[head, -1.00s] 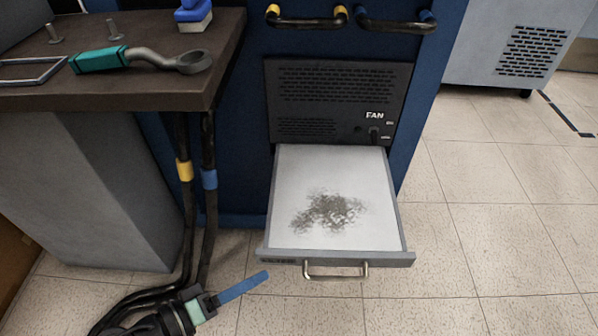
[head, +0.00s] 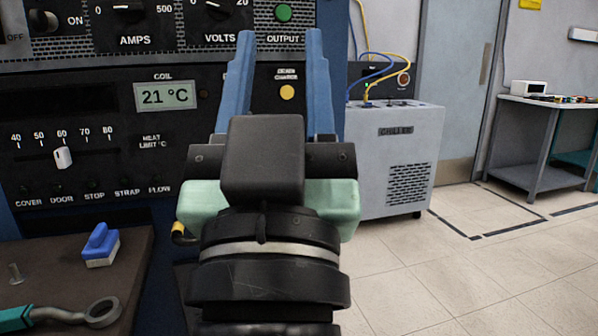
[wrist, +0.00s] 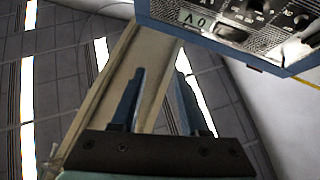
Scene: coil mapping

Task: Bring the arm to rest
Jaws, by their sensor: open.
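My gripper (head: 280,40) is raised in the middle of the head view, in front of the blue and black control cabinet (head: 100,95). Its two blue fingers point up and stand apart, with nothing between them. In the wrist view my gripper (wrist: 160,85) is also open and empty, with the ceiling and the upper part of the cabinet (wrist: 235,25) beyond it. My gripper and wrist hide part of the panel right of the 21 °C display (head: 164,95).
A dark bench (head: 95,275) at lower left holds a blue-topped block (head: 101,245) and a teal-handled wrench (head: 60,315). A grey chiller (head: 395,155) stands right of my gripper. A side table (head: 540,150) is farther right. The tiled floor (head: 480,280) at lower right is clear.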

